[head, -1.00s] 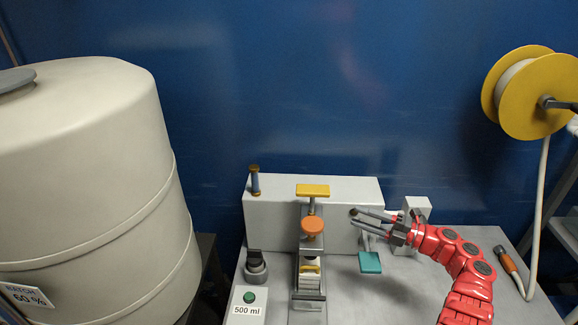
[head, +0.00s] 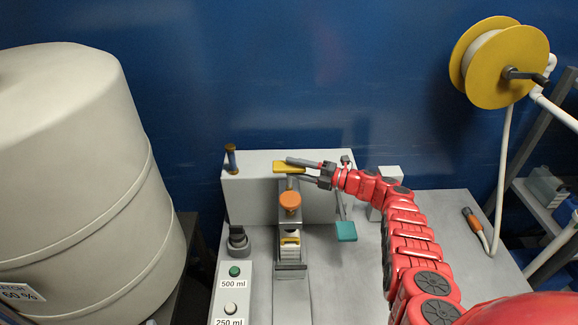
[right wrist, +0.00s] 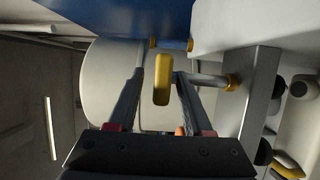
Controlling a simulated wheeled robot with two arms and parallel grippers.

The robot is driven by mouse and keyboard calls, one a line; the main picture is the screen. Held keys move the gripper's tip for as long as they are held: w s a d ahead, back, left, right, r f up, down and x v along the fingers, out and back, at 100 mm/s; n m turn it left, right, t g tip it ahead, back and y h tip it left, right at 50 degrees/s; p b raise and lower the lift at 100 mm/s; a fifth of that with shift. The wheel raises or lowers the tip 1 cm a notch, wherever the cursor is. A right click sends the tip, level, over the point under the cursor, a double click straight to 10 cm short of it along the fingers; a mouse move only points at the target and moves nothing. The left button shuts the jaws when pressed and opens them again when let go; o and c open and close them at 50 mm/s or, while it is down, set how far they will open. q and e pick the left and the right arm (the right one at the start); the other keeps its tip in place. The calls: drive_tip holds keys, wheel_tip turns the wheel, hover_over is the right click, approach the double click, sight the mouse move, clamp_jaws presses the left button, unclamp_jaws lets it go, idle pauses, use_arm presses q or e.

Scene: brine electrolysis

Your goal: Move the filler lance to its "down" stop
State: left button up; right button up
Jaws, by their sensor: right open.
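A yellow bar handle (head: 286,166), which looks like the filler lance's handle, sits at the top of a grey upright post in front of the grey block. My right gripper (head: 294,169) reaches in from the right at the handle, with its fingers apart. In the right wrist view the yellow handle (right wrist: 162,80) shows between the two open fingers (right wrist: 160,74), with no clear contact. A grey rod joins the handle on the right in that view. Any stop marking is too small to tell. My left gripper is out of view.
Below the handle are an orange knob (head: 290,201) and a channel. A teal paddle (head: 346,231) hangs to the right. Buttons marked 500 ml (head: 234,271) and 250 ml (head: 230,309) are front left. A big beige tank (head: 80,170) stands left; a yellow reel (head: 506,62) is upper right.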

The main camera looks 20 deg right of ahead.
drive_tip(key=shift+x, duration=1)
drive_tip(key=shift+f, duration=0.1)
drive_tip(key=shift+c, duration=0.2)
clamp_jaws()
idle(0.5)
